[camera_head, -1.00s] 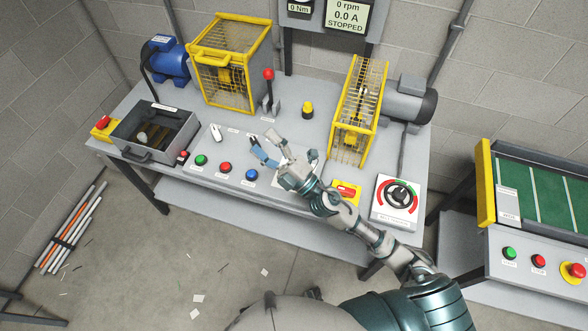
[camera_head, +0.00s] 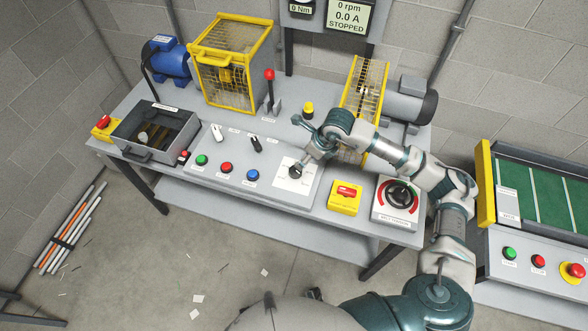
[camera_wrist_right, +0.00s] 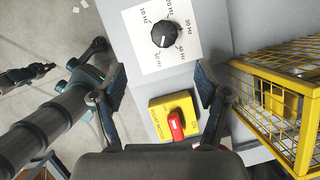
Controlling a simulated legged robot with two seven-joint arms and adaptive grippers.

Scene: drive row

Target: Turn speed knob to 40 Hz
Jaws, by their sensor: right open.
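The speed knob (camera_head: 296,171) is a round dark knob on a white square plate at the right end of the grey control panel. In the right wrist view the knob (camera_wrist_right: 164,34) sits at the top with Hz marks around it. Its white pointer line shows, but the exact setting is hard to read. My right gripper (camera_head: 308,147) is above the panel beside the knob, partly covering its plate. In the wrist view the gripper (camera_wrist_right: 160,82) has its fingers wide apart with nothing between them, and the knob lies beyond the tips.
A yellow box with a red switch (camera_head: 345,197) and a red-marked dial (camera_head: 400,195) stand to the right of the plate. A yellow mesh guard (camera_head: 362,90) rises behind my right forearm.

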